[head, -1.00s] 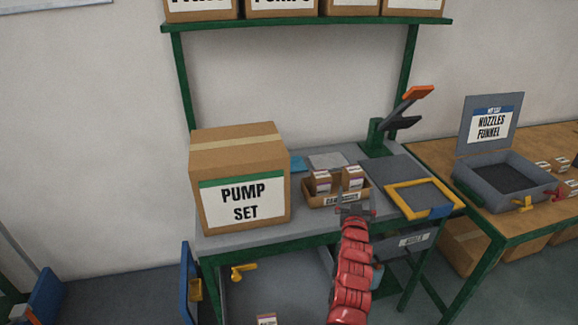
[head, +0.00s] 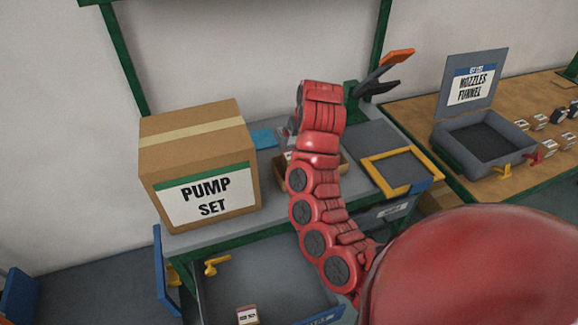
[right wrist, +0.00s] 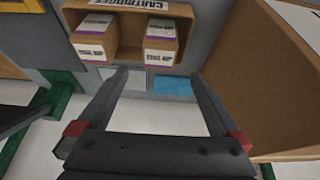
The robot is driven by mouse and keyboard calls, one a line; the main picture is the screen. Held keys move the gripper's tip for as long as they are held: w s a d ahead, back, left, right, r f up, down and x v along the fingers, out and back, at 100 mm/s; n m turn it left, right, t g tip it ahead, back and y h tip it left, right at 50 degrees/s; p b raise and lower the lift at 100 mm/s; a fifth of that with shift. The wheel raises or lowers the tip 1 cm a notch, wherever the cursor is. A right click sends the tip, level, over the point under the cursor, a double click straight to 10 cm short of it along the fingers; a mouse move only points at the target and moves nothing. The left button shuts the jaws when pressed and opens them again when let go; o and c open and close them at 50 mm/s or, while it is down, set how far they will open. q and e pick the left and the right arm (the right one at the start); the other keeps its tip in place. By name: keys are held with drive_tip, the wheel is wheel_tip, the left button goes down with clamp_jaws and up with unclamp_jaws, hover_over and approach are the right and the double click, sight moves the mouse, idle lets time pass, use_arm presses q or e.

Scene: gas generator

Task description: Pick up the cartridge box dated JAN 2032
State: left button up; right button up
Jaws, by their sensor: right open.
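In the right wrist view, two small cardboard cartridge boxes, one on the left (right wrist: 96,36) and one on the right (right wrist: 161,41), sit in a brown cartridge tray (right wrist: 129,56). Their labels are too small and inverted for me to read the dates. My right gripper (right wrist: 158,76) is open and empty, with its fingertips apart from the boxes. In the head view my right arm hides most of the tray (head: 280,179) and the boxes in it. Another small labelled box (head: 247,316) lies in the open drawer below. My left gripper is out of view.
A large PUMP SET carton (head: 200,165) stands left of the tray. A blue flat piece (head: 263,139) lies behind it. A yellow frame (head: 400,170) lies to the right. A grey NOZZLES FUNNEL case (head: 484,142) stands open on the wooden table with several small boxes.

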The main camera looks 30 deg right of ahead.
sight(291, 160)
drive_tip(key=p+x, duration=0.2)
drive_tip(key=x, duration=0.6)
drive_tip(key=shift+w, duration=0.1)
drive_tip(key=shift+w+d+f+p, duration=0.1)
drive_tip(key=shift+w+f+p, duration=0.2)
drive_tip(key=shift+f, duration=0.2)
drive_tip(key=shift+w+d+f+p, duration=0.1)
drive_tip(key=shift+w+f+p, duration=0.05)
drive_tip(key=shift+f+p, duration=0.55)
drive_tip(key=p+x, duration=0.1)
drive_tip(key=x, duration=0.1)
drive_tip(key=shift+w+f, duration=0.35)
drive_tip(key=shift+f, duration=0.45)
drive_tip(key=c, duration=1.4)
drive_tip(key=shift+r, duration=0.15)
